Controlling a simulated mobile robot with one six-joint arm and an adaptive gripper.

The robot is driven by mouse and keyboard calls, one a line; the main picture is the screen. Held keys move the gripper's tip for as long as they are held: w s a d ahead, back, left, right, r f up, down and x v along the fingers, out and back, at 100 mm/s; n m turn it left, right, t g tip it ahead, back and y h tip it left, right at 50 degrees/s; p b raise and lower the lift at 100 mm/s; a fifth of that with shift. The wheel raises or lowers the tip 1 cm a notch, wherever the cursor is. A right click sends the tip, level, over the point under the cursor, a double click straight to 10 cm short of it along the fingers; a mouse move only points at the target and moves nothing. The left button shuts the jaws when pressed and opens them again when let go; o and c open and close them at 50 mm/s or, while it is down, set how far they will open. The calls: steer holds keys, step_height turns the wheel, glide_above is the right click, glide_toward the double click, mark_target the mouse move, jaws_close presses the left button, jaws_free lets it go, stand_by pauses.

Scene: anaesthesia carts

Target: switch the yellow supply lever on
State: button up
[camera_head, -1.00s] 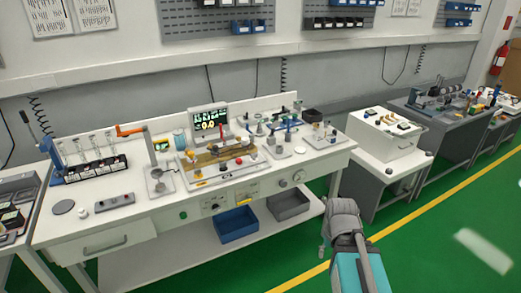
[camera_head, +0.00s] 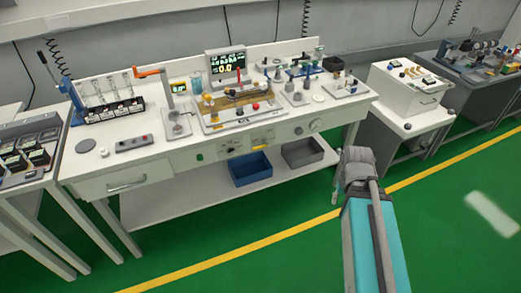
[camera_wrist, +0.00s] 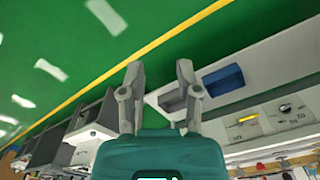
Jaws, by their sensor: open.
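A small yellow piece (camera_head: 262,147), which looks like the yellow lever, is on the front panel of the white bench (camera_head: 190,160), above the bins. It also shows as a yellow bar (camera_wrist: 248,119) on the panel at the right of the wrist view. It is too small to tell its on or off position. My gripper (camera_wrist: 160,72) is open and empty, with floor and bench edges beyond its fingers. It is apart from the yellow piece. In the head view my arm stands in front of the bench's right end, and the fingers are hard to make out.
A blue bin (camera_head: 250,170) and a grey bin (camera_head: 302,152) stand on the bench's lower shelf. Dark knobs sit beside the yellow piece. Another cart (camera_head: 408,95) stands to the right. The green floor (camera_head: 300,255) in front is clear.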

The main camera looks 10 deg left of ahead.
steer(key=shift+w+f+b, duration=0.3)
steer(key=shift+f+b, duration=0.05)
steer(key=c, duration=0.4)
steer(key=w+f+t+b, duration=0.1)
steer(key=w+f+b, duration=0.1)
steer(key=w+f+t+b, duration=0.1)
steer(key=w+f+b, duration=0.1)
steer(key=w+a+f+t+b, duration=0.1)
steer(key=w+f+b, duration=0.1)
steer(key=b, duration=0.1)
steer(key=shift+w+f, duration=0.2)
steer(key=shift+w, duration=0.05)
jaws_close()
steer(key=w+a+f+t+y+b, duration=0.1)
steer(key=w+a+f+t+b, duration=0.4)
steer(key=b, duration=0.4)
steer(key=w+a+f+n+t+b, duration=0.1)
steer(key=w+a+f+t+b, duration=0.25)
steer(key=w+b, duration=0.5)
steer(key=w+a+f+t+y+b, duration=0.1)
steer(key=w+a+f+t+b, duration=0.35)
steer(key=b, duration=0.55)
steer(key=a+f+n+t+y+b, duration=0.5)
steer(key=a+y+b, duration=0.6)
steer(key=b, duration=1)
step_height(320, 180, down, 2)
steer(key=shift+w+a+f, duration=0.1)
steer(key=shift+w+a, duration=0.25)
steer(key=shift+a, duration=0.45)
